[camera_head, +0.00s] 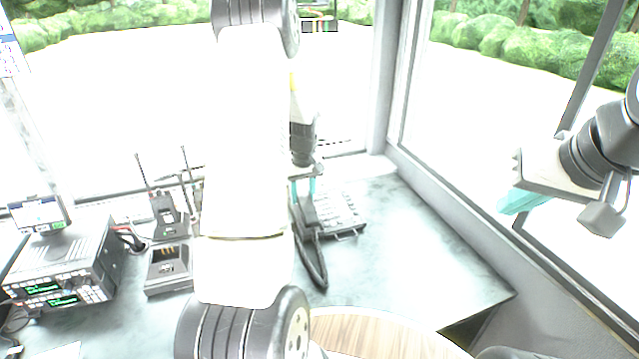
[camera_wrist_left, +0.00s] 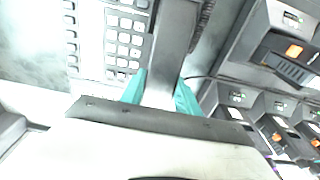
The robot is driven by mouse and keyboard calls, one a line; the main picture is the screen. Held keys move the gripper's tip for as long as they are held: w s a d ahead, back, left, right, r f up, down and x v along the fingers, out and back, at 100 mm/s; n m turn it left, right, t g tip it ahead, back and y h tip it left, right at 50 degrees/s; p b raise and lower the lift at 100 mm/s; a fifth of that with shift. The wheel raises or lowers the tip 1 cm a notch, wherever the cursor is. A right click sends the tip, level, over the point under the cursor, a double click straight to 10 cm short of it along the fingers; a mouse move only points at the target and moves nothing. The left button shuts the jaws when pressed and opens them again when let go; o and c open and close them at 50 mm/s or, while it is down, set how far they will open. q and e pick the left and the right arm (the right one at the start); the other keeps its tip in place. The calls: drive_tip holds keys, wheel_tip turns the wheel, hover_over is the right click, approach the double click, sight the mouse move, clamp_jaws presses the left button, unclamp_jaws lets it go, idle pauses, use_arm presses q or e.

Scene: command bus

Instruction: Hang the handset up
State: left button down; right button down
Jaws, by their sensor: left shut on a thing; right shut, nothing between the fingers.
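The grey handset (camera_wrist_left: 172,42) is between the teal fingers of my left gripper (camera_wrist_left: 160,92) in the left wrist view. In the head view my left gripper (camera_head: 303,187) points down at the handset (camera_head: 308,212), partly hidden behind my white arm. The desk phone base (camera_head: 343,212), with its keypad (camera_wrist_left: 122,42), is right beside the handset. I cannot tell whether the handset touches its cradle. A dark cord (camera_head: 314,262) loops toward the desk's front. My right gripper (camera_head: 520,202) is shut and empty, raised at the right by the window.
A radio set (camera_head: 62,270) with lit displays stands at the left. Handheld radios (camera_head: 168,215) and a charger (camera_head: 168,268) stand left of my arm. The desk (camera_head: 420,250) is clear right of the phone. A round wooden top (camera_head: 375,335) is in front.

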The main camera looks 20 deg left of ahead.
idle(0.3)
use_arm(q)
drive_tip(key=c, duration=0.8)
unclamp_jaws()
drive_tip(key=r, duration=0.5)
drive_tip(key=s+r, duration=0.1)
drive_tip(key=r, duration=0.2)
drive_tip(key=shift+d, duration=0.4)
drive_tip(key=s+d+r+m+t+h, duration=0.1)
drive_tip(key=s+d+r+m+t, duration=0.15)
drive_tip(key=s+d+r, duration=0.45)
drive_tip(key=s+d+r+m+t+h, duration=0.1)
drive_tip(key=s+d+r+m, duration=0.25)
drive_tip(key=s+r, duration=0.75)
drive_tip(key=s+d, duration=0.1)
drive_tip(key=s, duration=0.1)
drive_tip(key=s+d+r+m+t, duration=0.1)
drive_tip(key=s, duration=0.2)
drive_tip(key=s+d+m+h, duration=0.1)
drive_tip(key=s, duration=0.2)
drive_tip(key=shift+s+d+r+t, duration=0.2)
drive_tip(key=shift+s+d+t, duration=0.05)
drive_tip(key=shift+d, duration=0.05)
